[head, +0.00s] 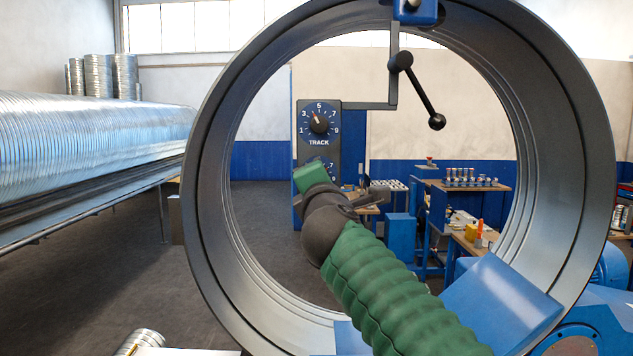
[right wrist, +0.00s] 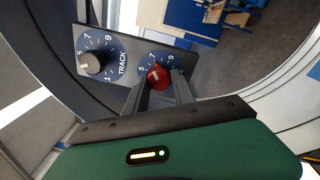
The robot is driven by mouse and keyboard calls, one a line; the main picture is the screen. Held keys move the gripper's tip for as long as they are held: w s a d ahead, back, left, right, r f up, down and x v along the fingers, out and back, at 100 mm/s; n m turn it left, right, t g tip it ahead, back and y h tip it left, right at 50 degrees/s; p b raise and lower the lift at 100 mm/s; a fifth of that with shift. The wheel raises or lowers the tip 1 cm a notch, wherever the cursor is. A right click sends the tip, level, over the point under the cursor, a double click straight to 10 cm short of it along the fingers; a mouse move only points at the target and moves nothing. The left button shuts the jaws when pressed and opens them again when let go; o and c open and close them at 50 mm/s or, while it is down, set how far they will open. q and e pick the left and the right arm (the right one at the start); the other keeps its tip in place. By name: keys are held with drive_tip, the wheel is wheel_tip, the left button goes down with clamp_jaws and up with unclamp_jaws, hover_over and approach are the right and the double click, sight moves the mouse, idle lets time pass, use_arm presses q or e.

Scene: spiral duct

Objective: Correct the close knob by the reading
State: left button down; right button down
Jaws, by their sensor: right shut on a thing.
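A dark control panel (head: 332,148) hangs inside the big ring, with a black TRACK knob (head: 318,122) whose pointer is up and left, between 3 and 5. The TRACK knob also shows in the right wrist view (right wrist: 91,63). Below it is a second dial, mostly hidden in the head view by my green hand. In the right wrist view this dial has a red knob (right wrist: 157,77) with a pale mark; its label is hidden. My right gripper (right wrist: 159,82) is shut on the red knob, one finger on each side. My left gripper is not in view.
The large grey ring (head: 205,200) surrounds my right arm, which passes through it. A black lever with a ball end (head: 437,121) hangs at its upper right. A blue block (head: 500,295) sits at its lower right. Benches stand behind; spiral duct (head: 90,135) lies left.

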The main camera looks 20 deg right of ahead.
drive_tip(key=c, duration=1.4)
unclamp_jaws()
drive_tip(key=shift+f, duration=0.1)
drive_tip(key=o, duration=0.3)
drive_tip(key=shift+d, duration=0.1)
drive_tip(key=shift+o, duration=0.2)
drive_tip(key=shift+s, duration=0.15)
drive_tip(key=b+v, duration=0.7)
drive_tip(key=v, duration=0.9)
drive_tip(key=shift+s, duration=0.25)
drive_tip(key=shift+f, duration=0.1)
